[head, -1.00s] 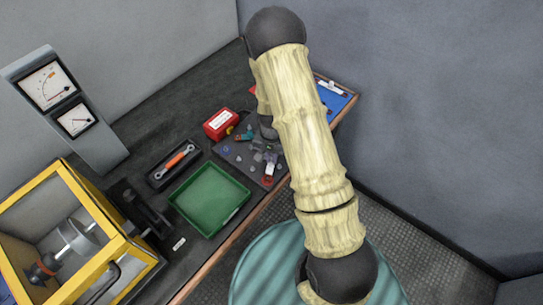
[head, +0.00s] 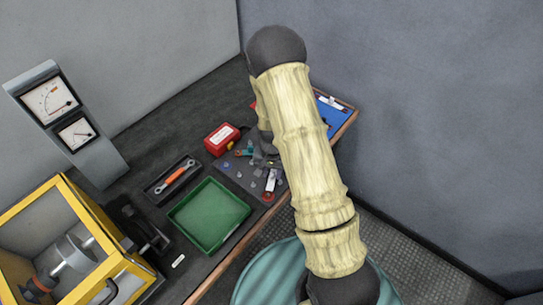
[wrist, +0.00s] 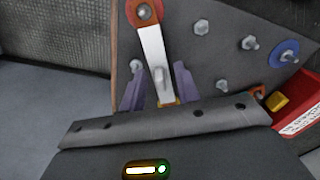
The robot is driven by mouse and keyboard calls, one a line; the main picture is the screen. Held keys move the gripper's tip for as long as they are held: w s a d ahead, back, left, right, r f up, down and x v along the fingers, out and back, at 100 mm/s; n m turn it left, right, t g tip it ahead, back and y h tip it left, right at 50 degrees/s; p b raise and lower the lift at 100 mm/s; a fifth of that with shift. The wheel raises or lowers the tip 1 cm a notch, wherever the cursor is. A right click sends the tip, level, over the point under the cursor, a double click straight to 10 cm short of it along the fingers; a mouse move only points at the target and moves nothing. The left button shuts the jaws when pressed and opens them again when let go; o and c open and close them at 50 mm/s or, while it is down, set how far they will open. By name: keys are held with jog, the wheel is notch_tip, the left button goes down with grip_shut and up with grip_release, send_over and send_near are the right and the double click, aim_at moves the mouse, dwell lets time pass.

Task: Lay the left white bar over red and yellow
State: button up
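A white bar (wrist: 153,48) shows in the wrist view. Its far end is at a red-orange ringed terminal (wrist: 144,11) with a bolt head. Its near end reaches a yellow patch (wrist: 169,102), mostly hidden behind my gripper's body. A small grey peg stands on the bar. My gripper (wrist: 158,67) has its two purple fingers apart, one on each side of the bar; whether either touches it is unclear. In the head view the white bar (head: 271,181) lies on the dark board near the red terminal (head: 268,197); my arm hides part of the board.
A blue-ringed terminal (wrist: 285,53) and several bare bolts stand right of the bar. A red box (head: 221,139) is behind the board. A green tray (head: 209,215) and a wrench holder (head: 173,181) lie to its left.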

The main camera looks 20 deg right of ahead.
notch_tip(320, 180, up, 17)
dwell(0.4)
jog(key=shift+f, duration=0.15)
jog(key=s+r+n+t+p, duration=0.2)
jog(key=s+r+n+p, duration=0.2)
jog(key=s+r, duration=0.7)
jog(key=s+n, duration=0.1)
jog(key=s, duration=0.1)
jog(key=shift+s+d+t, duration=0.2)
jog(key=shift+s+t, duration=0.1)
jog(key=shift+s, duration=0.1)
dwell(1.4)
